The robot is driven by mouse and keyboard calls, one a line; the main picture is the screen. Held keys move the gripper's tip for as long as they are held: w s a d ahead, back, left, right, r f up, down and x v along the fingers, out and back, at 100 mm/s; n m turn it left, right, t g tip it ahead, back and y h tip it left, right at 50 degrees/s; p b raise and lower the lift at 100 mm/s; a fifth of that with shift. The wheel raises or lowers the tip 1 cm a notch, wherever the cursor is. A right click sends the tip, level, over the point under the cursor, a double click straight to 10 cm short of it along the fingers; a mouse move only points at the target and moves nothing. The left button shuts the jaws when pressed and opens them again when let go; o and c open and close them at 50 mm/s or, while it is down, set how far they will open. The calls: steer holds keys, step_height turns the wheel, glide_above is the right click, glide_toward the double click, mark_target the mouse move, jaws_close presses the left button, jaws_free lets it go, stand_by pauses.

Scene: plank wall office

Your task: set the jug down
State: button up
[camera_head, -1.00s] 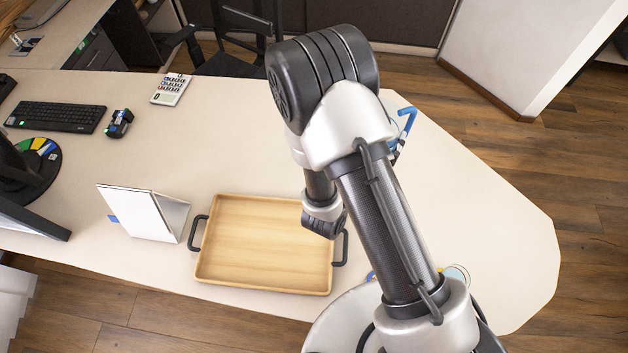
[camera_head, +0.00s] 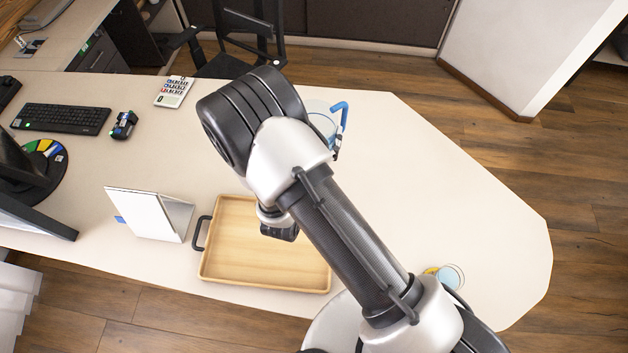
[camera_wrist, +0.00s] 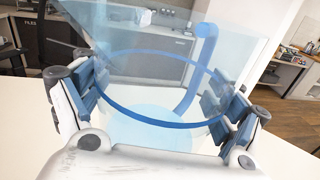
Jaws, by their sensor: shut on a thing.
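The jug (camera_wrist: 160,118) is clear and pale blue with a darker blue band and a blue handle. In the wrist view my gripper (camera_wrist: 165,100) is shut on it, with padded fingers at its left and right sides. In the head view the jug (camera_head: 320,112) shows past my arm, above the far side of the desk, its blue handle to the right. My arm hides part of it there, and the fingers cannot be made out. I cannot tell how far its base is from the desk top.
A wooden tray (camera_head: 215,265) with dark handles lies empty on the desk (camera_head: 460,210), partly behind my arm. A clear cup (camera_head: 452,274) with yellow beside it stands near the front.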

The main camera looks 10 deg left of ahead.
step_height(320, 180, down, 18)
steer(key=b, duration=0.4)
steer(key=shift+f, duration=0.25)
steer(key=shift+f, duration=0.1)
steer(key=shift+f+b, duration=0.15)
steer(key=shift+b, duration=0.25)
steer(key=o, duration=1.5)
steer(key=s+p, duration=0.1)
steer(key=s, duration=0.4)
steer(key=s+a, duration=0.1)
steer(key=s, duration=0.5)
steer(key=s+r+p, duration=0.1)
steer(key=s, duration=0.5)
steer(key=shift+s+a+p, duration=0.2)
steer(key=shift+a+p, duration=0.15)
steer(key=shift+a, duration=0.05)
